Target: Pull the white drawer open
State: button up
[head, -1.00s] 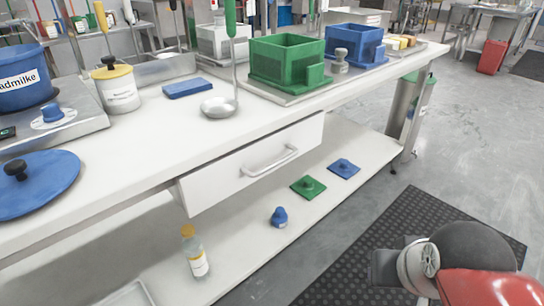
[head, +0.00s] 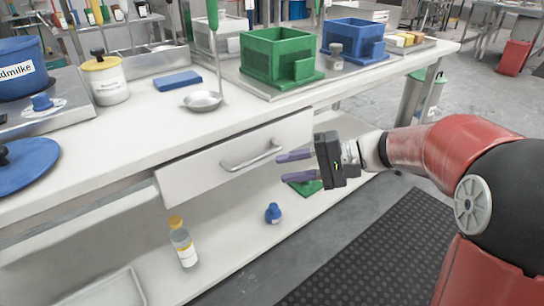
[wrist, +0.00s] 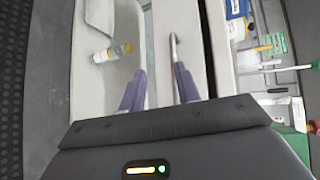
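The white drawer (head: 212,172) sits under the white worktop, its front facing me, with a grey bar handle (head: 250,157) across it. I cannot tell from the gap at its edges whether it is fully shut. My gripper (head: 278,167) is open and empty, its two purple fingers pointing at the handle from the right, close to its right end. In the wrist view the drawer (wrist: 190,35) and its handle (wrist: 173,48) lie ahead of the fingers (wrist: 160,82). The handle is nearer the right finger, and I see no contact.
The lower shelf (head: 225,240) holds a yellow-capped bottle (head: 183,245), a blue knobbed piece (head: 273,213) and a green plate (head: 305,187) partly behind my gripper. A dark mat (head: 375,255) covers the floor in front.

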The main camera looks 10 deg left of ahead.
aim_at(261, 159)
jog(key=shift+y, duration=0.9)
jog(key=w+a, duration=0.1)
jog(key=a, duration=0.4)
jog(key=w+a+f, duration=0.1)
jog(key=a, duration=0.2)
jog(key=shift+w+a, duration=0.1)
jog(key=shift+w, duration=0.25)
grip_shut()
